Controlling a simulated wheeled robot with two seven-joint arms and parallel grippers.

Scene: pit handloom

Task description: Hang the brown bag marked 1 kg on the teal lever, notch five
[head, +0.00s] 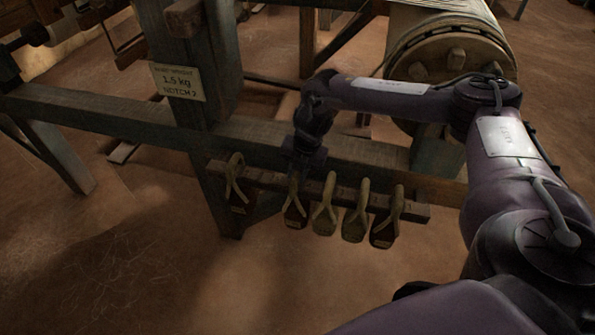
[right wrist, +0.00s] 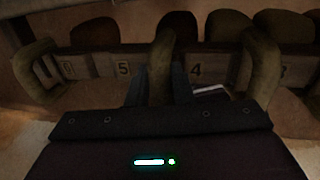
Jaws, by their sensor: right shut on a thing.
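Several bags hang by looped straps from a wooden rail in the head view. The second from the left is a dark brown bag (head: 296,213), its weight marking too small to read. My right gripper (head: 303,166) is just above it, pointing down. In the right wrist view the right gripper's fingers (right wrist: 160,88) are shut on a strap loop (right wrist: 163,55), between rail labels that read 5 and 4. In the head view this seems to be the second bag's strap. I cannot pick out the teal lever or its notches. My left gripper is not in view.
Another brown bag (head: 240,196) hangs to the left; two olive bags (head: 325,217) (head: 354,225) and a brown bag (head: 384,231) hang close to the right. The floor in front is clear.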

